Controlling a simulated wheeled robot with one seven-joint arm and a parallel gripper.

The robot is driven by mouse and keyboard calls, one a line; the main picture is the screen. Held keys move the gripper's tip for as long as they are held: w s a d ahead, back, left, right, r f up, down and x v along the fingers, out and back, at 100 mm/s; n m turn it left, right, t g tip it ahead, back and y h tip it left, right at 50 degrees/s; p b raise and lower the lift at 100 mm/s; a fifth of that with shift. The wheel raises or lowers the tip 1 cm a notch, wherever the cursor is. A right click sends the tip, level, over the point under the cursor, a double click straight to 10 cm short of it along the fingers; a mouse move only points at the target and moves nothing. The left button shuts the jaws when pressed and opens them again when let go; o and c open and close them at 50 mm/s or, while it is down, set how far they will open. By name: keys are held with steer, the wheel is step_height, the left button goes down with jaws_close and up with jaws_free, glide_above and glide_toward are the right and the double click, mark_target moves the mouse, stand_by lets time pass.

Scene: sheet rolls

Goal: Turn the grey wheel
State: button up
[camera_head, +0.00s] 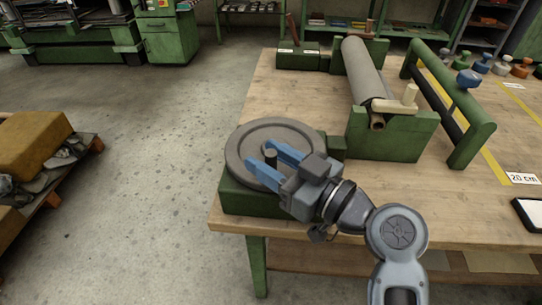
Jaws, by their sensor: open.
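The grey wheel (236,150) lies flat on top of a green block (245,202) at the table's near left corner. A dark upright knob (271,157) stands on the wheel's right part. My gripper (259,154) is over the wheel, reaching in from the lower right. Its two blue fingers are open, one on either side of the knob. I cannot tell whether they touch it. My gripper and arm hide the wheel's lower right part.
A grey sheet roll (363,71) lies in green stands (390,138) behind the wheel, with a wooden handle (404,102) at its near end. A green frame (466,110) stands to the right. The wooden table (285,95) is clear behind the wheel.

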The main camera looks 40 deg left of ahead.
jaws_close()
stand_by(0.3)
stand_by(0.3)
